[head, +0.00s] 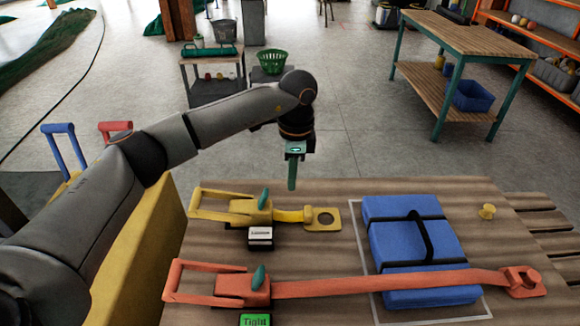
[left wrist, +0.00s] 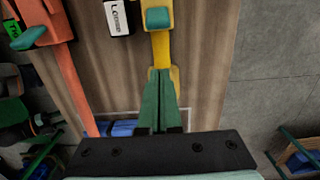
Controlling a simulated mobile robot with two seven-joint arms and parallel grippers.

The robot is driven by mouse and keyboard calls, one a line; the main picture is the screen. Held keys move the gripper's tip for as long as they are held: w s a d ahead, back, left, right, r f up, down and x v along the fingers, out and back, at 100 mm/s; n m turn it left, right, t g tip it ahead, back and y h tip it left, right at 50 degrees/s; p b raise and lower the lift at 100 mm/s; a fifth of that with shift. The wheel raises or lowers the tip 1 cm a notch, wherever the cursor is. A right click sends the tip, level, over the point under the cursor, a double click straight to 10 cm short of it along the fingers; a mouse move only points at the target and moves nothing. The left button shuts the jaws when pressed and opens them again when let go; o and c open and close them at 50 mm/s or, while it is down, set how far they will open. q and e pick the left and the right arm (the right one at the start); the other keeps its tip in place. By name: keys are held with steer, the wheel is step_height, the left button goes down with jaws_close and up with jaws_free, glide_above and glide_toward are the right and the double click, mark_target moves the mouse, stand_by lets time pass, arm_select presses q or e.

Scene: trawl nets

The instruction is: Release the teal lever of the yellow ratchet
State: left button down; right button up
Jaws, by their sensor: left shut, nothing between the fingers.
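The yellow ratchet (head: 236,210) lies on the wooden table with its open handle frame to the left. Its teal lever (head: 264,198) stands up from the body; it also shows in the left wrist view (left wrist: 158,18). A short yellow strap (head: 287,216) runs right to a yellow plate with a hole (head: 323,219). My left gripper (head: 292,188) points down with its green fingers shut and empty, above the table's far edge, behind the strap and right of the lever. In the left wrist view its fingertips (left wrist: 160,72) overlap the strap, apart from the lever. My right gripper is not in view.
An orange ratchet (head: 238,287) with its own teal lever (head: 259,278) lies nearer, its strap crossing a blue bundle (head: 385,240). A white-faced display (head: 260,235) and a green "Tight" display (head: 255,320) sit beside the ratchets. A yellow peg (head: 487,211) stands at right.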

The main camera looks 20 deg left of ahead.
mark_target(263, 199)
arm_select(q)
steer(key=a+f, duration=0.1)
steer(key=s+a+f, duration=0.1)
steer(key=a+f+p, duration=0.1)
steer(key=shift+s+a+f, duration=0.2)
steer(key=shift+s+a, duration=0.05)
steer(key=shift+s, duration=0.1)
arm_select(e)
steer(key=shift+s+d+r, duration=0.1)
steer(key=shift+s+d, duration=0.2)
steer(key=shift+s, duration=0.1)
arm_select(q)
steer(key=shift+w+a, duration=0.1)
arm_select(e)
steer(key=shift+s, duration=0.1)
